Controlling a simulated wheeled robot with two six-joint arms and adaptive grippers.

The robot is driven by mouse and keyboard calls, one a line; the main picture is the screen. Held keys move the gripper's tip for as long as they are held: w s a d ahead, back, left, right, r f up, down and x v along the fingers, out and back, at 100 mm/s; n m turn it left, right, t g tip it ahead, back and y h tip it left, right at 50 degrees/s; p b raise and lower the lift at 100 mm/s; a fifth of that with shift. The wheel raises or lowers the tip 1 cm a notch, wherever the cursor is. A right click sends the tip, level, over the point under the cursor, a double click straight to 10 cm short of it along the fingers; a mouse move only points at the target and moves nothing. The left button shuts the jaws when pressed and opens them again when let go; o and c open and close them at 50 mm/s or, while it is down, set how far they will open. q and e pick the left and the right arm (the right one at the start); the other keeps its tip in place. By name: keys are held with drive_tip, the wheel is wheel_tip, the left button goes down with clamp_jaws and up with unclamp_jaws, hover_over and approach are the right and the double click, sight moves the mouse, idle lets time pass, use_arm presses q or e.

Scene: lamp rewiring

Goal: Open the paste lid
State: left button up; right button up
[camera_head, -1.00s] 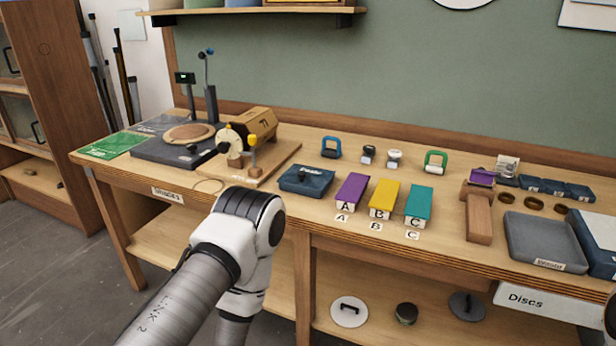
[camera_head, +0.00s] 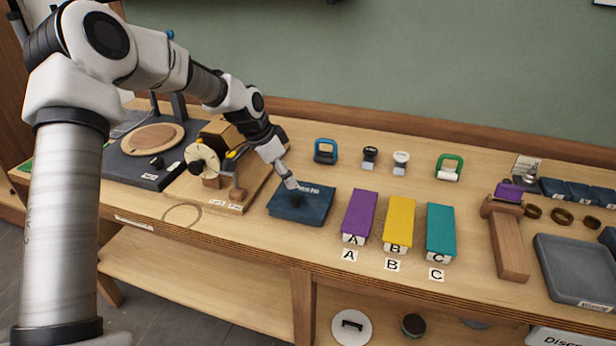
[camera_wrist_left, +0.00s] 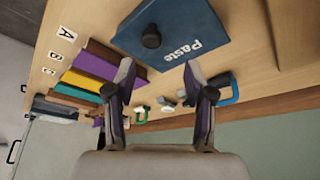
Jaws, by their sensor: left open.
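The paste box (camera_head: 301,207) is a dark blue box on the bench, with its lid closed. In the left wrist view the box (camera_wrist_left: 180,25) shows the word "Paste" and a dark round knob (camera_wrist_left: 151,37) on its lid. My left gripper (camera_head: 294,184) is above the box in the head view, and its fingertips hide part of the lid there. In the left wrist view the left gripper (camera_wrist_left: 158,75) is open and empty, its fingers apart, with the knob beyond the tips and not between them. My right gripper is not in view.
Purple (camera_head: 359,215), yellow (camera_head: 399,222) and teal (camera_head: 440,230) blocks labelled A, B and C stand right of the box. A wooden device (camera_head: 217,160) stands to its left. Blue (camera_head: 325,151) and green (camera_head: 449,167) handled tools sit behind. Bare bench lies in front.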

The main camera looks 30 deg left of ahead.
sight(296, 196)
use_arm(q)
drive_tip(key=f, duration=0.1)
drive_tip(key=d+f, duration=0.1)
drive_tip(key=f, duration=0.1)
drive_tip(key=shift+s+d, duration=0.25)
drive_tip(key=shift+d, duration=0.15)
drive_tip(key=w+f, duration=0.2)
drive_tip(key=f, duration=0.1)
drive_tip(key=shift+f, duration=0.3)
drive_tip(key=shift+s+r, duration=0.1)
drive_tip(key=shift+s, duration=0.05)
drive_tip(key=shift+s+d+r, duration=0.15)
drive_tip(key=shift+s, duration=0.05)
drive_tip(key=c, duration=0.3)
clamp_jaws()
